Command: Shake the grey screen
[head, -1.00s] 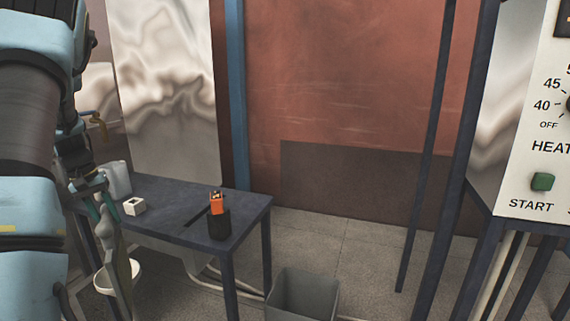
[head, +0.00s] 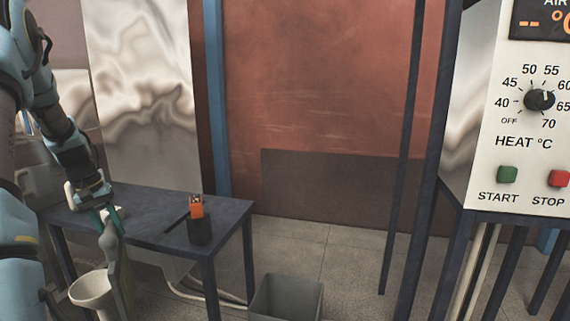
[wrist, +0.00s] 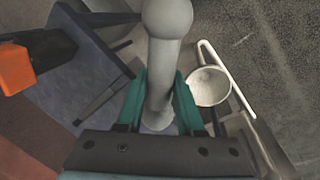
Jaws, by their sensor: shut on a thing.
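My gripper (head: 104,216) is at the left of the head view, in front of the blue table's near left part. Its teal fingers are shut on a long grey thing (head: 121,278) that hangs down below them. In the wrist view this grey thing (wrist: 165,60) is a smooth stem with a rounded knob, between both fingers. I cannot tell whether it is the grey screen or a handle of it. No mesh shows. A white funnel-like bowl (head: 92,290) is just beside the held thing; the wrist view shows it right of the fingers (wrist: 208,86).
A grey bin (head: 286,300) stands on the floor right of the table. A heater panel (head: 530,150) is at the far right.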

